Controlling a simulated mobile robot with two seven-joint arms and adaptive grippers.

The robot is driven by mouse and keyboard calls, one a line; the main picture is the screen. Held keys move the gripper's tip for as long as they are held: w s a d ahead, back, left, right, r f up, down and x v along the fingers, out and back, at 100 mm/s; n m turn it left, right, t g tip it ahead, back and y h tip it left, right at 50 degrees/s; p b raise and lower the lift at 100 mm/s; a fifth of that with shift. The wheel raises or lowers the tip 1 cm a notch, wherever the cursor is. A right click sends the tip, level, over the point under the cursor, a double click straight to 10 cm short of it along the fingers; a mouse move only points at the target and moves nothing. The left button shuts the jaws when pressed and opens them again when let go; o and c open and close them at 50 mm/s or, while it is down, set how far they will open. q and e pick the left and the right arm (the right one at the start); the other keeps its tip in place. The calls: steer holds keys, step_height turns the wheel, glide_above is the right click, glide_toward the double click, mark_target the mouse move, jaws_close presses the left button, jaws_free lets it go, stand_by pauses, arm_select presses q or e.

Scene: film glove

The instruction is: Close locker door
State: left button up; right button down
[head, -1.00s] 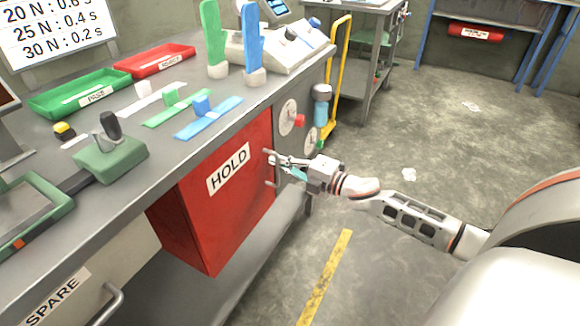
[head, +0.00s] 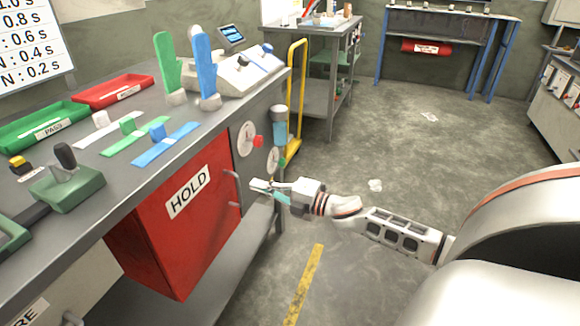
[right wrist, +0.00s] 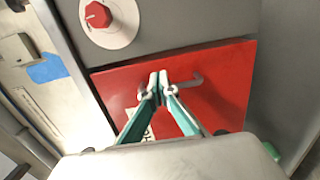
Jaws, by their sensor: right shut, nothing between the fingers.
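The red locker (head: 200,235) marked HOLD is under the workbench, its labelled front facing the aisle. A grey bar handle (head: 233,188) is near the right edge of that front. I cannot tell whether the door is fully flush with its frame. My right gripper (head: 256,187) is just right of the handle, fingers pointing at it, shut and empty. In the right wrist view the shut fingertips (right wrist: 160,84) are in front of the red face (right wrist: 215,100), beside the handle (right wrist: 188,80). Contact is unclear. My left gripper is out of view.
The workbench (head: 95,185) above the locker carries trays, colored strips and two upright gloves. Dials (head: 247,138) and a blue canister (head: 279,128) are right of the locker. A yellow rail (head: 295,95) stands beyond. The floor (head: 400,150) to the right is mostly clear.

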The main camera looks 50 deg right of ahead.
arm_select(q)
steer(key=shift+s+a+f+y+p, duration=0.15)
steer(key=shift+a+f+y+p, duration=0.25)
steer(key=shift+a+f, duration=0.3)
arm_select(e)
steer(key=v, duration=0.7)
steer(key=shift+d, duration=0.3)
